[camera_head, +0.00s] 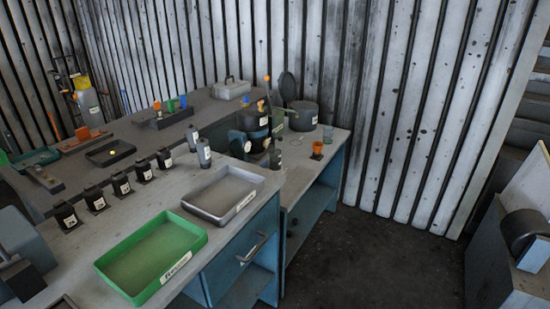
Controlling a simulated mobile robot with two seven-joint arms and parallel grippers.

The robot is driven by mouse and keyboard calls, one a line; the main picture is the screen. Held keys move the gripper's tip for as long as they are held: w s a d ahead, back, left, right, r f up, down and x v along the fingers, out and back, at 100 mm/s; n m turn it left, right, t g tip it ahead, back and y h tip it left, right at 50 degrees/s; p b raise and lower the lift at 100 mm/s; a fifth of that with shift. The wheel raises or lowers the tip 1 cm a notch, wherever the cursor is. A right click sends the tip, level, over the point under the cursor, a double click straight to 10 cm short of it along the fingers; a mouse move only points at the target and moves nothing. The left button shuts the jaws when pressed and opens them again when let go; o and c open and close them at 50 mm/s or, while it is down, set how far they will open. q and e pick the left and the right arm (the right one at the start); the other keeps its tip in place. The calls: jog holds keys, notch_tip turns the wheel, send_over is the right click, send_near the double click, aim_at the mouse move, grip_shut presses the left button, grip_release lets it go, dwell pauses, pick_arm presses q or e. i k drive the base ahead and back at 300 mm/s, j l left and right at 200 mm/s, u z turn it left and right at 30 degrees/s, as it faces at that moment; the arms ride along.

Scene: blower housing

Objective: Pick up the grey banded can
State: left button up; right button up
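Two small grey cylindrical cans stand upright on the workbench behind the grey tray. The rear grey can (192,138) and the front grey can (204,153) both carry white labels. They are too small for me to tell which one is banded. A darker small cylinder (275,158) stands further right, beside the dark machine. Neither of my grippers can be made out in this view, and nothing is seen holding the cans.
A green tray (150,285) and a grey tray (218,211) lie empty in front of the cans. Several black labelled containers (121,184) stand in a row to the left. The dark machine (253,125), a grey pot (303,115) and an orange cup (317,148) are to the right.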

aim_at(275, 160)
jog(key=i+l+u, duration=0.1)
jog(key=i+l, duration=0.3)
jog(key=i+l+u, duration=0.15)
jog(key=i+l, duration=0.2)
jog(key=i+l+u, duration=0.1)
jog(key=i+l, duration=0.25)
jog(key=l, duration=0.15)
jog(key=i+l+u, duration=0.1)
jog(key=i+l, duration=0.25)
jog(key=l, duration=0.15)
jog(key=i+l+u, duration=0.15)
jog(key=i+l, duration=0.15)
jog(key=l, duration=0.2)
jog(key=i+l+u, duration=0.1)
jog(key=i+l, duration=0.2)
jog(key=l, duration=0.2)
jog(key=i+l+u, duration=0.1)
jog(key=i+l, duration=0.15)
jog(key=l, duration=0.35)
jog(key=i+l+u, duration=0.15)
jog(key=l, duration=0.4)
jog(key=i, duration=0.1)
